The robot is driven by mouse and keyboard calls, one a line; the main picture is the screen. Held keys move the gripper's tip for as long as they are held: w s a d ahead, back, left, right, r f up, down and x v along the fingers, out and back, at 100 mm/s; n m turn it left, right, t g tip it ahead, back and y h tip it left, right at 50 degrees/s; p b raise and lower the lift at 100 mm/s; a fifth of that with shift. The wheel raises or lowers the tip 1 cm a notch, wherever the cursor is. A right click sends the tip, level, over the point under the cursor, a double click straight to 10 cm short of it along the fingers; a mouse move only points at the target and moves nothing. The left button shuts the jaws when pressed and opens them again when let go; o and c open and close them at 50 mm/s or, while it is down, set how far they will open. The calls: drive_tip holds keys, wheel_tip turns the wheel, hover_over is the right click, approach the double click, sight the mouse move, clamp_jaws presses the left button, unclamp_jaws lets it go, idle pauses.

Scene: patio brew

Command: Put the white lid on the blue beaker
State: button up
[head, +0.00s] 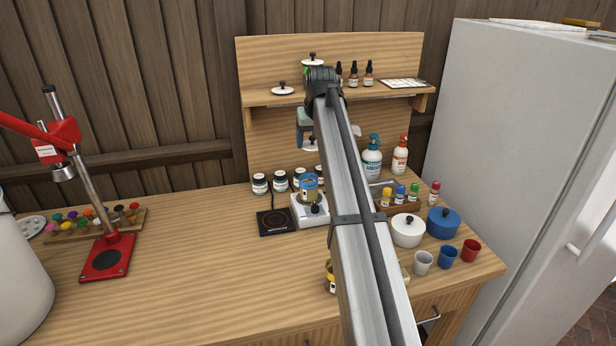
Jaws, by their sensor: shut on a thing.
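My gripper (305,122) hangs at the end of my arm in front of the back panel, partly hidden by the arm. It is shut on what looks like the white lid (309,143), a pale disc just under the fingers. The blue beaker (308,182) appears to be the blue-banded vessel with tan contents, upright on a small white device (310,212). It appears below the gripper in the picture, with a gap between lid and beaker. I cannot tell whether the lid is directly over its rim.
Other lids (283,89) lie on the shelf (270,97) near dropper bottles. To the right are bottles, white and blue pots (408,230) and small cups (448,257). The table's left middle is clear.

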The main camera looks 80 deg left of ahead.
drive_tip(key=shift+s+a+r+n, duration=0.1)
drive_tip(key=shift+a+r+n, duration=0.1)
drive_tip(key=shift+a, duration=0.25)
drive_tip(key=shift+a+r+n, duration=0.1)
drive_tip(key=shift+a+n, duration=0.1)
drive_tip(key=shift+a, duration=0.2)
drive_tip(key=shift+s+d+f+n+g, duration=0.15)
drive_tip(key=shift+s+d+n+g, duration=0.2)
drive_tip(key=shift+n, duration=0.25)
drive_tip(key=shift+w+f, duration=0.1)
drive_tip(key=shift+f, duration=0.15)
hover_over(309, 187)
drive_tip(key=a, duration=0.2)
wheel_tip(309, 187, down, 10)
drive_tip(key=shift+w+r, duration=0.25)
drive_tip(key=shift+w, duration=0.1)
drive_tip(key=shift+f, duration=0.4)
drive_tip(key=o, duration=1)
